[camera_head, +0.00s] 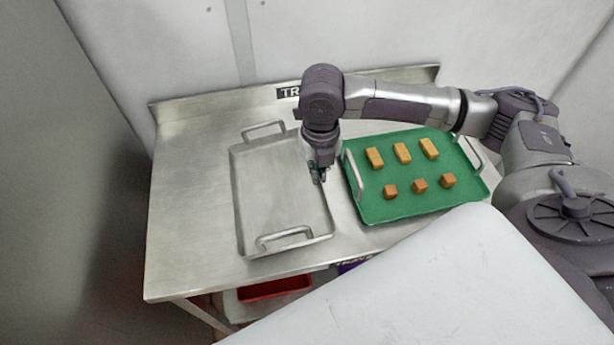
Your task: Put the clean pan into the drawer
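A bare grey metal pan (278,190) with a handle at each end lies flat on the left part of the steel table. It looks empty and clean. My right gripper (318,178) points down over the pan's right edge, near the gap between the pan and a green tray. Its fingers are small and dark, and I cannot tell whether they are open or touch the pan's rim. My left gripper is not in view. No drawer can be made out.
The green tray (400,207) with silver handles holds several tan blocks (402,152) and brown cubes (420,186). The steel table (190,215) is clear left of the pan. A red bin (275,288) sits below the table's front edge. A wall stands behind.

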